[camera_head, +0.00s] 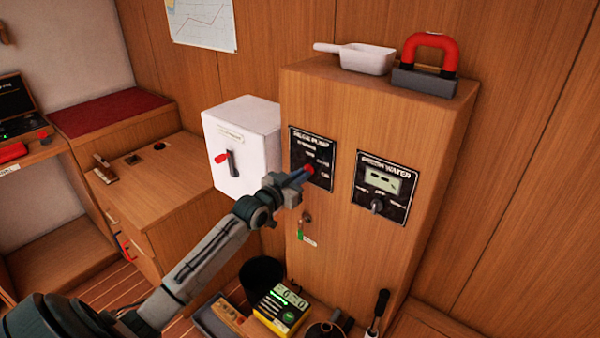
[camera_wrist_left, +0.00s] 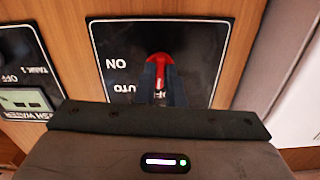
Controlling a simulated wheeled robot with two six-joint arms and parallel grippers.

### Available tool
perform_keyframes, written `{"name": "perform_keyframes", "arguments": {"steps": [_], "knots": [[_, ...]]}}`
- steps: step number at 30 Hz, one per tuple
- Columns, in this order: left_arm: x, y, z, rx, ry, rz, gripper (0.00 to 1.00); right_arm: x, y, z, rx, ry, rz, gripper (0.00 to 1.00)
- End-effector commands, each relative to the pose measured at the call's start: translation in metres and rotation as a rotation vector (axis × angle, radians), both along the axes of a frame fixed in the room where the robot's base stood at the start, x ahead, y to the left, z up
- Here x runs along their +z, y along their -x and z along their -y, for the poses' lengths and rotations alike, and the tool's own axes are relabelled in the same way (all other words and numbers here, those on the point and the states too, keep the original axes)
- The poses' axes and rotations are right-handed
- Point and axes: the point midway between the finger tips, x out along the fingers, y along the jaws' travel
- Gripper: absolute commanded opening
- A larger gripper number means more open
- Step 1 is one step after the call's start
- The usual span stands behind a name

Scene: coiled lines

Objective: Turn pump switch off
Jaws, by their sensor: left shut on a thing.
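The bilge pump panel (camera_head: 298,148) is a black plate with white lettering on the front of the wooden cabinet. Its red switch knob (camera_head: 309,170) is at the tips of my left gripper (camera_head: 300,176). In the left wrist view the panel (camera_wrist_left: 110,50) shows the words ON and AUTO, and part of OFF behind the fingers. There the red knob (camera_wrist_left: 160,58) sits between the fingertips of my left gripper (camera_wrist_left: 160,75), which is shut on it. The fingers hide part of the knob and lettering. My right gripper is not in view.
A fresh water panel (camera_head: 384,190) with a display and knob is to the right. A white box (camera_head: 240,135) with a red-tipped lever is to the left. A white scoop (camera_head: 365,60) and a red-handled block (camera_head: 428,78) stand on top of the cabinet (camera_head: 330,98). A yellow meter (camera_head: 281,309) stands below.

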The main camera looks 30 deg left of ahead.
Motion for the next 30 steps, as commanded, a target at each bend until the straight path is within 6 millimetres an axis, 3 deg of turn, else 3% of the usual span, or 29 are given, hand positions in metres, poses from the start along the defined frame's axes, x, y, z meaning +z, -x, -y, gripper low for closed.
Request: {"name": "perform_keyframes", "arguments": {"steps": [22,24,26,30], "knots": [[-0.0008,0.0,0.0002,0.0,0.103,-0.009,0.0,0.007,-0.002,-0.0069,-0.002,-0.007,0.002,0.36],[-0.0008,0.0001,0.0002,0.0,0.103,-0.009,0.19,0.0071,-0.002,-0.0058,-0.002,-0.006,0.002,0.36],[-0.0008,0.0,0.0002,0.0,0.102,-0.009,0.31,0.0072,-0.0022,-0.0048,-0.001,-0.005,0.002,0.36],[-0.0005,0.0,0.0002,0.0,0.101,-0.008,0.31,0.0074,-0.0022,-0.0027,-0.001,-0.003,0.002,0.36]]}}
